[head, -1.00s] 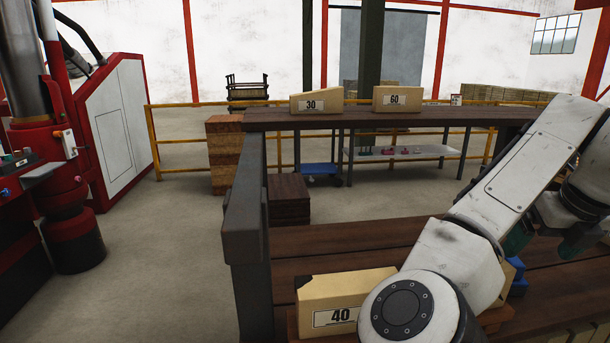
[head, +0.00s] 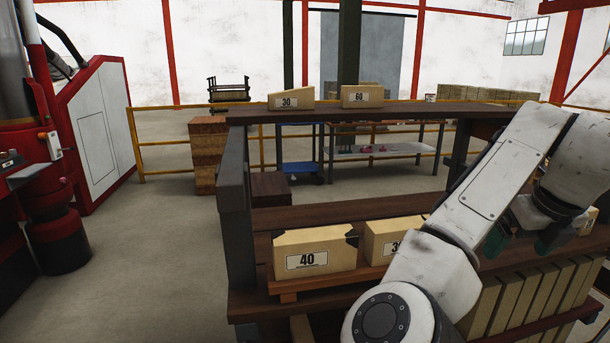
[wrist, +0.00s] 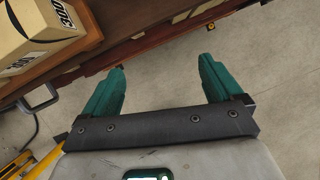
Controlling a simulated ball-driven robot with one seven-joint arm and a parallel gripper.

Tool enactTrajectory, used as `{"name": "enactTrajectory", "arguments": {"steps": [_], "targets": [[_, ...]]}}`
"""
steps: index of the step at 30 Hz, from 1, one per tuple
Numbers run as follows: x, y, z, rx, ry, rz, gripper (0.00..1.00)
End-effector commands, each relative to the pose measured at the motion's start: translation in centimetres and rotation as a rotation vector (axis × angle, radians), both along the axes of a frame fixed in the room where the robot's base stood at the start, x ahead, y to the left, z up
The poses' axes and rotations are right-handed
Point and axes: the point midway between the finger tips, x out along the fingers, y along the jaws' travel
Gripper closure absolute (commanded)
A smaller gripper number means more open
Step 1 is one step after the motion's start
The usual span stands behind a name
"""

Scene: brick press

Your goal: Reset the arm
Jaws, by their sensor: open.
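My gripper (wrist: 160,90) shows in the wrist view with its two green fingers spread wide apart. Nothing is between them; the grey concrete floor lies beyond. In the head view my white arm is folded at the right, and parts of the green fingers (head: 515,238) show below its upper link, partly hidden. A box (wrist: 38,30) with a partly cut-off number lies at the upper left of the wrist view, apart from the fingers.
Boxes marked 40 (head: 315,252) and, partly hidden, thirty-something (head: 384,239) stand on the near wooden shelf. Boxes 30 (head: 291,98) and 60 (head: 362,96) stand on the upper shelf (head: 400,112). A red press (head: 55,235) is at left. Open floor (head: 150,250) lies between.

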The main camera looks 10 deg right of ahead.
Motion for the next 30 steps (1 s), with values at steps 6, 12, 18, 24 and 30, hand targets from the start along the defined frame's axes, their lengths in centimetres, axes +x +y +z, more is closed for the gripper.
{"name": "enactTrajectory", "arguments": {"steps": [6, 12, 18, 24, 30], "targets": [[-0.7, -0.8, -1.6, -0.081, 0.027, 0.078, 0.07], [-1.5, -1.7, -3.6, -0.191, 0.071, 0.198, 0.07], [-2.9, -2.6, -6.7, -0.351, 0.151, 0.403, 0.07], [-5.0, -3.0, -11.4, -0.560, 0.291, 0.757, 0.07], [-7.5, -2.0, -16.6, -0.719, 0.436, 1.171, 0.07]]}}
